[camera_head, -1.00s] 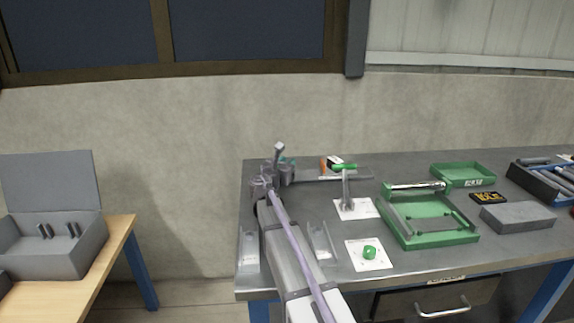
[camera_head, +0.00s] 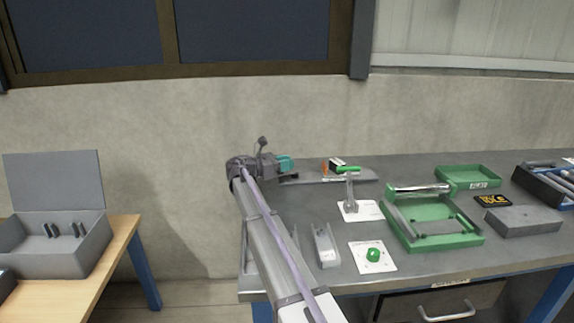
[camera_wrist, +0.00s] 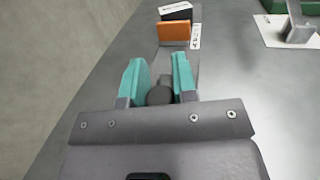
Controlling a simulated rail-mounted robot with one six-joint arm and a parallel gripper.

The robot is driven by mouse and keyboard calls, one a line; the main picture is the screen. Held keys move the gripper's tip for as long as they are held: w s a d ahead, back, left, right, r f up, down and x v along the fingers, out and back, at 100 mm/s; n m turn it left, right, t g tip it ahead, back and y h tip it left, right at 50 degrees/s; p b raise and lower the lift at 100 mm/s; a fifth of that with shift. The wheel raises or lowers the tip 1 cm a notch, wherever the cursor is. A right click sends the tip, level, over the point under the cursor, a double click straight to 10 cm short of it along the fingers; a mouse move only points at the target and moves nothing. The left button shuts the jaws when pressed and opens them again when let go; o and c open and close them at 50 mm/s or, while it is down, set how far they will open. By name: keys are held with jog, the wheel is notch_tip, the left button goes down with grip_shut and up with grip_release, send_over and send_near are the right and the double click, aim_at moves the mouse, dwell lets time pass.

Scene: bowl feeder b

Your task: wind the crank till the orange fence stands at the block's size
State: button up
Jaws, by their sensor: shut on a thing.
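My gripper (camera_wrist: 157,82) has teal fingers, one on each side of a dark round crank knob (camera_wrist: 160,95); they are shut on it. In the head view my gripper (camera_head: 286,163) is at the back left of the bench; the crank is hidden there by my wrist. The orange fence (camera_wrist: 173,33) stands upright on a grey rail ahead of the fingers; it also shows in the head view (camera_head: 325,170). A dark block (camera_wrist: 177,14) stands just behind the fence; whether they touch cannot be told.
Right of the rail (camera_head: 350,177) stands a green-topped lever (camera_head: 349,185) on a white plate. A green knob (camera_head: 373,255) on a plate, a grey channel (camera_head: 326,246) and a green fixture (camera_head: 466,239) lie nearer. Bare bench lies between the rail and the lever's plate.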

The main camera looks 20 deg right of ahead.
jog(key=shift+w+d+m+g+y, duration=0.1)
jog(key=shift+w+m+g+y, duration=0.15)
jog(key=shift+m+g, duration=0.6)
jog(key=shift+w+d+m+g+y, duration=0.2)
jog(key=shift+m+g, duration=0.25)
jog(key=shift+g, duration=0.7)
jog(key=shift+a+g, duration=0.15)
jog(key=shift+g, duration=0.15)
jog(key=o, duration=0.9)
jog(key=shift+s, duration=0.1)
